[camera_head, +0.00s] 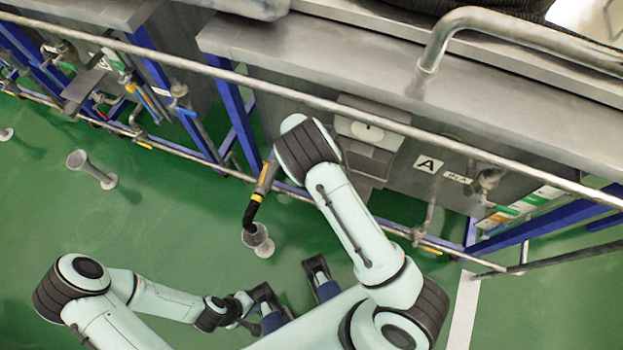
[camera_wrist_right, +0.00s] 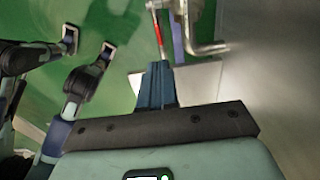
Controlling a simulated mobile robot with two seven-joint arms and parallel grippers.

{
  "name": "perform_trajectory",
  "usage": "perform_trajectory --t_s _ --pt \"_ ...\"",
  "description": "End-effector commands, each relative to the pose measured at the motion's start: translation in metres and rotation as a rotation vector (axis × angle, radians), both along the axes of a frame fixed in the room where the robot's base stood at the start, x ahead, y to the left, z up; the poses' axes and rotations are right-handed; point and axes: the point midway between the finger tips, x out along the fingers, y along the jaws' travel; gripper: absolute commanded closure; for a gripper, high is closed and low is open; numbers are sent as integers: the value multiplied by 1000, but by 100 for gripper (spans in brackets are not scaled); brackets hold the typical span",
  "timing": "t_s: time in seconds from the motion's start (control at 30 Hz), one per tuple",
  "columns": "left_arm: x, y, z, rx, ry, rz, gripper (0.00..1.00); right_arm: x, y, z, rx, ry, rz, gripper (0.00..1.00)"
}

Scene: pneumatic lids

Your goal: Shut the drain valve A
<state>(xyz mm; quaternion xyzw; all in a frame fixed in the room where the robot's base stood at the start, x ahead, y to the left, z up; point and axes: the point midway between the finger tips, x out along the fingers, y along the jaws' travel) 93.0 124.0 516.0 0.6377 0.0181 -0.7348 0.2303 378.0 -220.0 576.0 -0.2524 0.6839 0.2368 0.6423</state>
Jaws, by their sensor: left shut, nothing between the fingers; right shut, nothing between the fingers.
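The steel cabinet marked with a letter A label (camera_head: 428,163) stands right of centre in the head view. A red lever (camera_wrist_right: 158,30) shows at the top of the right wrist view beside a bent metal pipe (camera_wrist_right: 195,30). I take it for the handle of drain valve A, but its label is not visible there. My right gripper (camera_wrist_right: 156,65) is shut and empty, its blue fingers just short of the lever's near end. In the head view my right arm hides this gripper. My left gripper (camera_head: 243,308) is shut and empty, low over the floor, away from the cabinet.
A long metal rail (camera_head: 245,82) runs across the cabinet front. A black-ended drain hose (camera_head: 250,214) hangs over a floor funnel (camera_head: 262,241). Blue frame legs (camera_head: 236,110) and low pipes line the cabinets. The green floor at left is mostly free.

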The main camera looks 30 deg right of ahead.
Motion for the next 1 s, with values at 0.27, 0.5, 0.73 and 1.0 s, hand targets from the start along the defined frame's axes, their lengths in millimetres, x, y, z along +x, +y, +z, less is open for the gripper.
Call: perform_trajectory --t_s 0.27,0.5,0.73,1.0 --pt "2 0 -7 2 -10 2 100 -4 -3 -45 -1 4 0 100" --pt "5 0 -12 3 -18 4 100 -5 -4 -83 -1 2 -1 100" --pt "6 0 -13 3 -22 5 100 -5 -4 -97 1 1 -1 100" --pt "6 0 -13 3 -22 5 100 -5 -4 -98 0 0 0 100"
